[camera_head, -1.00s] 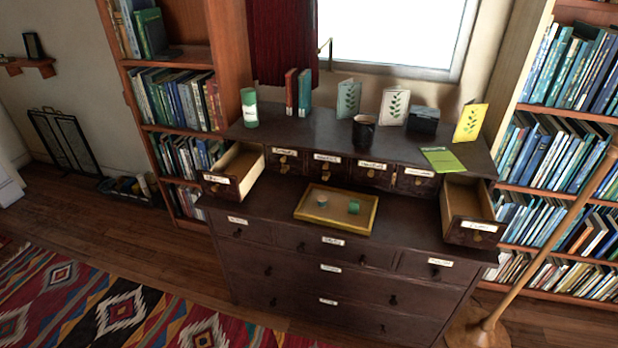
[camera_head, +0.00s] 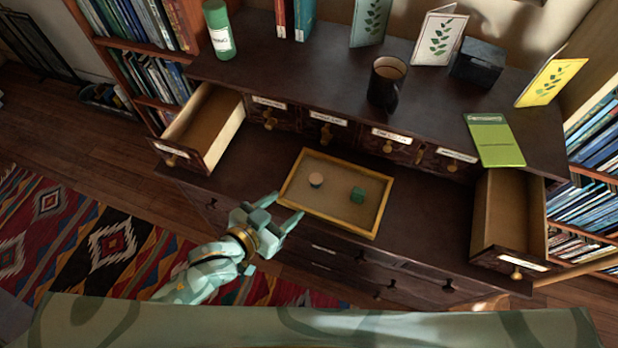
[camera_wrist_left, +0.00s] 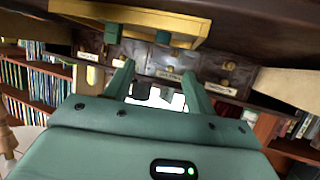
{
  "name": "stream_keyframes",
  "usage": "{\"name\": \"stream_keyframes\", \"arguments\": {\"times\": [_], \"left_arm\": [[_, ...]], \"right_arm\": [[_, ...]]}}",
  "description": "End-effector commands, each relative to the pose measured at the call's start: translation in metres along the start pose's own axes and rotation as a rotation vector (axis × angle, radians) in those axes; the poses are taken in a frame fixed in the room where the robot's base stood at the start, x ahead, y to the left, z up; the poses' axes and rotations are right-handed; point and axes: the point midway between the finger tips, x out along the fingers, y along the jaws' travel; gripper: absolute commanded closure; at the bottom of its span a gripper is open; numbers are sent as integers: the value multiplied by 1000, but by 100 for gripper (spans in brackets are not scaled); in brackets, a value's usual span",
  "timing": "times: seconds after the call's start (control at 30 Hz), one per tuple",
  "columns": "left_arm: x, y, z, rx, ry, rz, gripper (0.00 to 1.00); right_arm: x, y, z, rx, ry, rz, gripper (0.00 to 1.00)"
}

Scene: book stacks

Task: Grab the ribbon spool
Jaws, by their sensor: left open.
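In the left wrist view, the tray (camera_wrist_left: 195,30) shows upside down at the top, beyond the spread fingers (camera_wrist_left: 160,72). My right gripper is out of view.
The tray lies on a dark cabinet (camera_head: 255,165) with open drawers at left (camera_head: 205,125) and right (camera_head: 508,215).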

Motion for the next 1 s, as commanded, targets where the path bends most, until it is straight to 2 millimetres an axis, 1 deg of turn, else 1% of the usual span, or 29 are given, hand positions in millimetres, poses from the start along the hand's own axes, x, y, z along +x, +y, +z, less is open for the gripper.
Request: {"name": "stream_keyframes", "arguments": {"times": [0.03,0.1,0.2,0.3,0.4,0.57,0.7,0.8,0.9,1.0], "left_arm": [[14,0,3,-3,1,1,45],[33,-1,5,-4,0,-1,45],[58,0,6,-4,-1,0,45],[77,-1,5,-3,-2,-1,45],[89,-1,4,-3,-2,-1,45],[101,-2,4,-1,-3,-2,45],[126,-5,6,-1,-3,-1,45],[140,-6,6,-1,-4,-1,45],[145,-6,4,0,-4,-1,45],[146,-6,2,0,-3,-1,45]], "right_arm": [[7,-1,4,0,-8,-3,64],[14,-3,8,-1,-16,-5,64],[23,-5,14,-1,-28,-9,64],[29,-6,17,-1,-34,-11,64],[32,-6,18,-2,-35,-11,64],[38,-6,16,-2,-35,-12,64],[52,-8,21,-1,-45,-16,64],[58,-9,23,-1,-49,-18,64],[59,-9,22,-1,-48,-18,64],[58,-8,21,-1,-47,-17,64]]}}
